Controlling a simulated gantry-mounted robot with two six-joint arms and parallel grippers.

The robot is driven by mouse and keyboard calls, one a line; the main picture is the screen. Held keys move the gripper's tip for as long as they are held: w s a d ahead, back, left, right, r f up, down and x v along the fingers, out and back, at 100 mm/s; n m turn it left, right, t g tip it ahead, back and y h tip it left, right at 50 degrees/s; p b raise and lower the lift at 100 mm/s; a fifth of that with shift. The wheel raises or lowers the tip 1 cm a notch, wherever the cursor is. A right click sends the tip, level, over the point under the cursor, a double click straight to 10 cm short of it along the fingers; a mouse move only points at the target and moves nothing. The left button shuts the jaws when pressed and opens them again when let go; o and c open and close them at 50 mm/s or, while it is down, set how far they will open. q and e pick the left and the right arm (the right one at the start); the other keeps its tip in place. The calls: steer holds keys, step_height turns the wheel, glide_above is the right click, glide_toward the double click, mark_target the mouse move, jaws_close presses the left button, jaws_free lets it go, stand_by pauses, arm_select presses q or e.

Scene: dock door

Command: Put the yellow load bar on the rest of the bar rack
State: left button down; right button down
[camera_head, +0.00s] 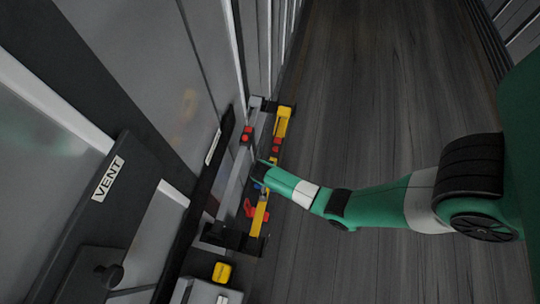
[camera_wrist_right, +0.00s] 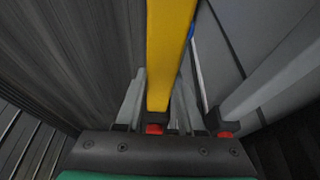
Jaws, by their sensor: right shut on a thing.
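The yellow load bar (camera_head: 282,123) runs lengthwise beside the wall in the head view, its middle hidden by my right gripper (camera_head: 261,175). The bar (camera_wrist_right: 170,45) also shows in the right wrist view, passing between the grey fingers of my right gripper (camera_wrist_right: 160,80), which is shut on it. The bar rack has a dark upper bracket (camera_head: 287,107) and a dark lower bracket (camera_head: 232,238). The bar's ends lie at these brackets; I cannot tell whether they touch. My left gripper is not in view.
A grey bar (camera_head: 236,170) with red parts runs parallel on the wall side. A small yellow block (camera_head: 221,272) sits near a grey box at the bottom. A panel marked VENT (camera_head: 108,178) stands at left. The dark floor (camera_head: 370,90) at right is clear.

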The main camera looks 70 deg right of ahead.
steer(key=c, duration=0.5)
jaws_free()
steer(key=shift+r, duration=0.4)
steer(key=p+v, duration=0.4)
steer(key=v, duration=0.7)
steer(key=shift+a+r, duration=0.15)
steer(key=shift+r, duration=0.05)
